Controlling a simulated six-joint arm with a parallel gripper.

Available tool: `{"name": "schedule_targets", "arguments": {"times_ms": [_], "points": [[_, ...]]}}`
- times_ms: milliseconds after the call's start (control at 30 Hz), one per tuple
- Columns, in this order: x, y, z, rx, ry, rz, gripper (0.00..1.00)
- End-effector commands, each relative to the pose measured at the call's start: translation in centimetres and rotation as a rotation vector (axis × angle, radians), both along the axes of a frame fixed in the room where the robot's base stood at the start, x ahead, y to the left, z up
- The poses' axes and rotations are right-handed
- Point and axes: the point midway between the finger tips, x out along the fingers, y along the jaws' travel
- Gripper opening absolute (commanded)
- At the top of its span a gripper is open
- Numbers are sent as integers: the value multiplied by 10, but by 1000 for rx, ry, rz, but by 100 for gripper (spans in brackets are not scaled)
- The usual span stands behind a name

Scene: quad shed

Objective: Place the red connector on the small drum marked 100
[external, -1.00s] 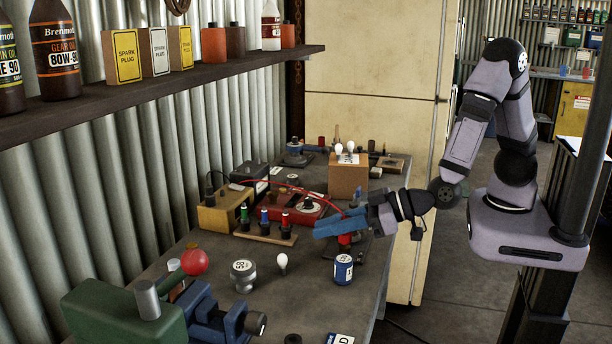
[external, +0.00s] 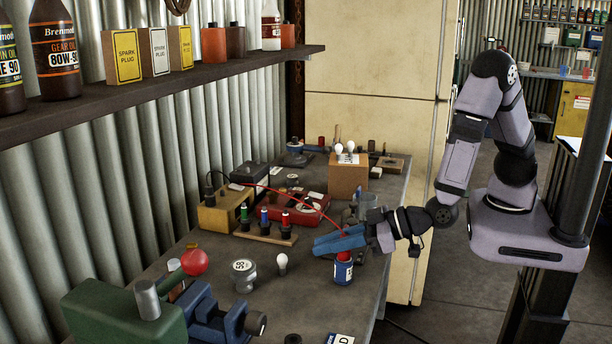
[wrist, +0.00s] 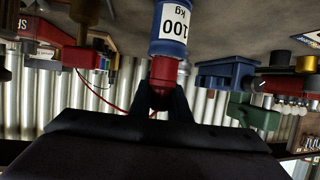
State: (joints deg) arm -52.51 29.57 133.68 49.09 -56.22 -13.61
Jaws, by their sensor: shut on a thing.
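My gripper (external: 338,241) is shut on the red connector (external: 344,256) above the small blue and white drum (external: 343,271). In the wrist view the connector (wrist: 163,72) sits between the fingertips (wrist: 163,102), upside down in the picture. The drum (wrist: 172,25) there carries the label "100 kg". The connector's lower end meets or nearly meets the drum's top; I cannot tell whether it bears on it. The drum stands upright on the bench. My fingers hide part of the connector.
A pale drum (external: 244,273) and a light bulb (external: 281,264) stand to the left on the bench. A wooden rack (external: 265,234) with coloured plugs and a red box (external: 293,211) with a red cable lie behind.

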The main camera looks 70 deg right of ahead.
Motion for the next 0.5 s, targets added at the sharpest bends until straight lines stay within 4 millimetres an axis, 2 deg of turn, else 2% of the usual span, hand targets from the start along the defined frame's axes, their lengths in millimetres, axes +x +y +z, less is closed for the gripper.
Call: {"name": "schedule_targets", "arguments": {"times_ms": [33, 100, 500], "points": [[0, 0, -2, 0, 0, 0, 19], [0, 0, -1, 0, 0, 0, 35], [0, 0, 2, 0, 0, 0, 35]]}}
